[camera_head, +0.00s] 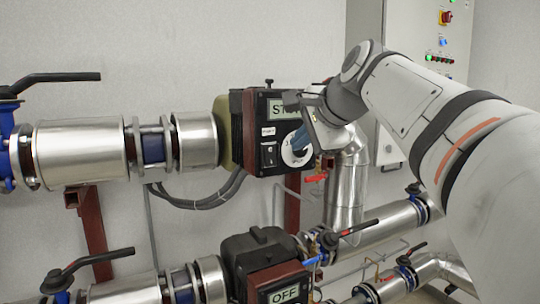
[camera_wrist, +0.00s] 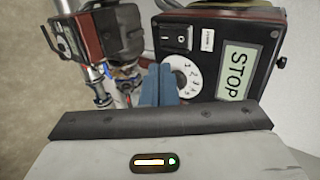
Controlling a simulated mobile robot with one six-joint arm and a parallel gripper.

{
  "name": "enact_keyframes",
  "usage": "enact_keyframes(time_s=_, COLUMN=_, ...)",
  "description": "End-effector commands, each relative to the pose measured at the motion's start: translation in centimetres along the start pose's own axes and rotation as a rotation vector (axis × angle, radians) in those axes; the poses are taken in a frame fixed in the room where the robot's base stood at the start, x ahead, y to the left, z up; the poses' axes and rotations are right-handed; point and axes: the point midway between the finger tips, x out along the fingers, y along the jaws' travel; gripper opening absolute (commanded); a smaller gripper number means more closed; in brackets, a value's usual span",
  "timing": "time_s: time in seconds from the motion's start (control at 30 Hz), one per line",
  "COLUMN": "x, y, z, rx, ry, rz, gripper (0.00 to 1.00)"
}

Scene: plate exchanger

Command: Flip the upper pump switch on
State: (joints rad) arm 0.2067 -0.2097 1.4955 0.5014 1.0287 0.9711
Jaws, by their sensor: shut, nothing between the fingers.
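The upper pump's black control panel (camera_head: 257,178) is at the centre of the head view. It carries a black rocker switch (camera_head: 269,155) and a white numbered dial (camera_head: 287,157). Its green display is partly covered by my gripper in the head view; the wrist view shows it reading STOP (camera_wrist: 235,70). The wrist view also shows the rocker switch (camera_wrist: 181,38) above the dial (camera_wrist: 190,78). My gripper (camera_head: 301,140) is shut and empty in front of the dial. In the wrist view its blue fingertips (camera_wrist: 159,72) overlap the dial's left edge. I cannot tell whether they touch it.
A lower pump (camera_head: 258,250) with a display reading OFF stands below; it also shows at upper left in the wrist view (camera_wrist: 112,35). Silver pipes (camera_head: 80,150) and black valve levers (camera_head: 60,77) flank the pumps. A control cabinet (camera_head: 410,40) stands behind my arm.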

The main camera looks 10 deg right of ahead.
Motion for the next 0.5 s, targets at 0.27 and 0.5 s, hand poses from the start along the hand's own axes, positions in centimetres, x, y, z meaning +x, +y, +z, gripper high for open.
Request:
enact_keyframes(time_s=0.27, x=-3.4, y=0.0, z=0.0, rx=0.0, ry=0.001, rz=-0.002, gripper=0.0)
enact_keyframes(time_s=0.5, x=-3.7, y=0.0, z=0.0, rx=0.0, ry=0.0, rz=0.0, gripper=0.0)
